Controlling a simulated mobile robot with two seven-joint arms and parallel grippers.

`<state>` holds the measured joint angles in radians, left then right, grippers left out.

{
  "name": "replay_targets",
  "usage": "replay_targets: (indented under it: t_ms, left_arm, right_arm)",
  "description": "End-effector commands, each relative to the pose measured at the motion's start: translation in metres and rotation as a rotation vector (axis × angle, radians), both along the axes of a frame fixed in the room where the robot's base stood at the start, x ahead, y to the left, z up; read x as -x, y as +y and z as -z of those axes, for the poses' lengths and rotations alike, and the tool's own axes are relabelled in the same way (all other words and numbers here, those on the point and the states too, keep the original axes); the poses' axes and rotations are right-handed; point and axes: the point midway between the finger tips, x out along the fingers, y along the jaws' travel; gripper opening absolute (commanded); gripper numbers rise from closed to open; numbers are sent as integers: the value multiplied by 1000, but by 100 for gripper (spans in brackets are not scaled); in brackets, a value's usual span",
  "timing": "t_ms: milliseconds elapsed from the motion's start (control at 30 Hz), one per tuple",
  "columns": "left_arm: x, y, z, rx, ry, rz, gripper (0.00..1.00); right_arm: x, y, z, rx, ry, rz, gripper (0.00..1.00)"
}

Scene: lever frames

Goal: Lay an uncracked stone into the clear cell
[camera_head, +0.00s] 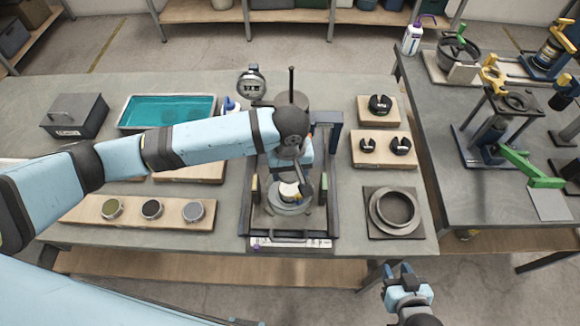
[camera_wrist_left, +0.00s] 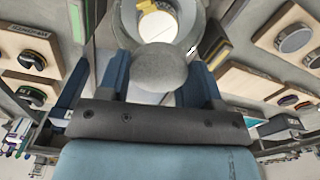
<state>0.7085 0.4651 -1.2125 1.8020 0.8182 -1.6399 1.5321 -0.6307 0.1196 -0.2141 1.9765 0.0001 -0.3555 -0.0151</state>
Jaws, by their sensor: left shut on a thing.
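My left gripper (camera_head: 297,190) is low over the lever frame (camera_head: 332,165) on the middle of the table. In the left wrist view its two blue fingers (camera_wrist_left: 158,82) are shut on a round grey stone (camera_wrist_left: 158,66). No crack shows on the stone's visible face. Beyond the stone is a round cell with a pale metal ring (camera_wrist_left: 119,22) and white and yellow inside. In the head view the cell's base (camera_head: 289,208) is partly hidden by my gripper. I cannot tell whether the stone touches the cell. My right gripper (camera_head: 399,271) is apparently open and empty at the table's front edge.
A board (camera_head: 80,212) at front left holds three round pieces, olive, dark and light grey. A teal-filled tray (camera_head: 166,111) and dark box (camera_head: 75,115) stand behind. Boards with black knobs (camera_head: 383,148) and a ring on a plate (camera_head: 396,208) lie right. The frame's uprights flank my left gripper.

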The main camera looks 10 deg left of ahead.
Motion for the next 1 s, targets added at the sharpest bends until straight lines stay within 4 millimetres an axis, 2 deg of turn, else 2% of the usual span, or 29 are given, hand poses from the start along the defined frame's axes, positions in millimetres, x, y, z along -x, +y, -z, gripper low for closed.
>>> replay_targets:
  t_ms: [100, 467, 700, 1000]
  left_arm:
    - [0, 0, 12, 0, -1, 0, 34]
    - [-1, 0, 31, 1, -1, -1, 34]
    - [0, 0, 44, 1, 1, -1, 34]
    - [0, -1, 64, 1, 1, -1, 34]
  right_arm:
    - [-1, -3, 11, 12, -5, -12, 38]
    - [-7, 1, 33, 3, -13, -17, 38]
    - [-7, 2, 26, 2, -14, -19, 38]
    - [-6, 2, 25, 2, -12, -19, 38]
